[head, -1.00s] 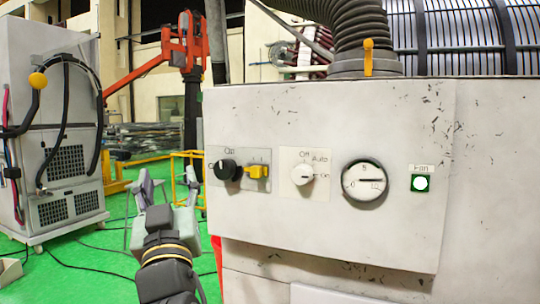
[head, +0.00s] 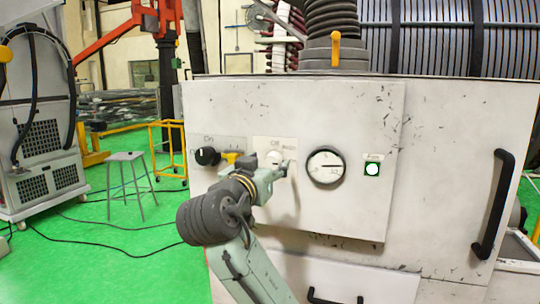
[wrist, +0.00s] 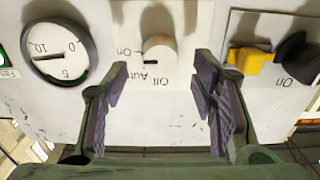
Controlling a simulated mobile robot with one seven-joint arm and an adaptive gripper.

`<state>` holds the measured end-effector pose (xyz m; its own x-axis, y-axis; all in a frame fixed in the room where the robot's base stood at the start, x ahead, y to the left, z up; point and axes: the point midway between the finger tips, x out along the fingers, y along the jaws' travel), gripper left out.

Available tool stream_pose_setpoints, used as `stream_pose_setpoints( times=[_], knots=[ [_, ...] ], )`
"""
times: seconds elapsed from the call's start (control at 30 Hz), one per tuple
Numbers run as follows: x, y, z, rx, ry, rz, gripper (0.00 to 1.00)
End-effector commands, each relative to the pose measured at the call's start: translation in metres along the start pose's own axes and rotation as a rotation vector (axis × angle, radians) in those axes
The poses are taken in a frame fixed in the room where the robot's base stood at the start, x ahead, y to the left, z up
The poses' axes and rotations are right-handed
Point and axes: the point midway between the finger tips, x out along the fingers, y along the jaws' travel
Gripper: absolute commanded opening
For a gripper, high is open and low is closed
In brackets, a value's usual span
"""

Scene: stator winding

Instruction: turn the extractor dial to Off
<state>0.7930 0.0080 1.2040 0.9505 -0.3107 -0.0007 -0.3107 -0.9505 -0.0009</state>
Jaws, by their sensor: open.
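The extractor dial is a white round knob on a white plate marked Off, Auto and On. In the head view the dial (head: 274,157) is partly covered by my gripper (head: 277,172), which is at the panel just below and in front of it. In the wrist view, where the panel appears upside down, the dial (wrist: 159,55) lies beyond and between the fingers of my gripper (wrist: 162,75). The fingers are wide open, apart from the knob, and hold nothing. I cannot clearly tell which mark the dial points to.
A black knob (head: 207,156) and a yellow switch (head: 231,157) sit left of the dial. A round gauge (head: 326,167) and a green-framed white Fan button (head: 372,169) sit right of it. A black handle (head: 493,204) sticks out at the far right.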

Motion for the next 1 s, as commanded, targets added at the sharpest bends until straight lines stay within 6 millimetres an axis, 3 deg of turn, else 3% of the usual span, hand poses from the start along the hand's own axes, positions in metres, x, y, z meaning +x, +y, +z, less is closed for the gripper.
stream_pose_setpoints(
  times=[0.2,0.57,1.0],
  knots=[
    [0.026,0.0,-0.001,-0.001,0.0,-0.001,0.53],
    [0.032,-0.001,0.0,-0.001,0.001,-0.002,0.53],
    [0.031,-0.001,0.0,-0.001,0.001,-0.002,0.24]
  ],
)
